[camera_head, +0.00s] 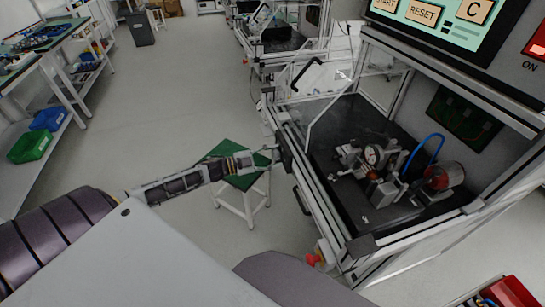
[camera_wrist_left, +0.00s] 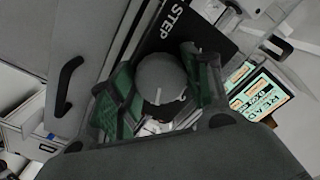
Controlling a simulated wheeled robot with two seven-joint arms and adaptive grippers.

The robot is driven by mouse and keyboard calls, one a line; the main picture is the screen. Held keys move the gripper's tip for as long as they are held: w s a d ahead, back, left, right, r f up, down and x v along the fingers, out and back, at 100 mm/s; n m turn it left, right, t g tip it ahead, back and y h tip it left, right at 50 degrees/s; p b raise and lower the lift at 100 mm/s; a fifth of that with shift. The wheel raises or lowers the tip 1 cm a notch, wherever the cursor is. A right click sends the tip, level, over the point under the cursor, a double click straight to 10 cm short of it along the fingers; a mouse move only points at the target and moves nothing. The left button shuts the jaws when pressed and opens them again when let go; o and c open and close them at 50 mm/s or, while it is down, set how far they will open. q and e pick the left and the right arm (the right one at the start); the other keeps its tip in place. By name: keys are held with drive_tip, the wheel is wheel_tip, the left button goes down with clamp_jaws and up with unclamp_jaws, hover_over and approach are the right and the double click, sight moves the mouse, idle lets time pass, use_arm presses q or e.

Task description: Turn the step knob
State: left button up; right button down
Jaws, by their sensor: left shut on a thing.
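The step knob (camera_wrist_left: 162,72) is a round grey knob with a short white mark, seen in the left wrist view. It sits on a dark panel with the white word STEP (camera_wrist_left: 178,18) beside it. My left gripper (camera_wrist_left: 160,80) has its green-padded fingers on either side of the knob and is shut on it. In the head view my left gripper (camera_head: 271,150) reaches a small dark box (camera_head: 284,155) on the side of the test bench; the knob itself is hard to make out there. My right gripper is not in view.
The framed test bench (camera_head: 345,205) holds a fixture with a dial gauge (camera_head: 373,155) and a blue hose (camera_head: 428,146). A screen (camera_head: 430,18) with START and RESET buttons hangs above. A green-topped stool (camera_head: 240,180) stands below my left arm.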

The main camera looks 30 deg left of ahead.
use_arm(q)
drive_tip(key=o, duration=1)
drive_tip(key=shift+o, duration=0.2)
drive_tip(key=shift+v, duration=1.45)
drive_tip(key=v, duration=0.9)
drive_tip(key=shift+s, duration=0.1)
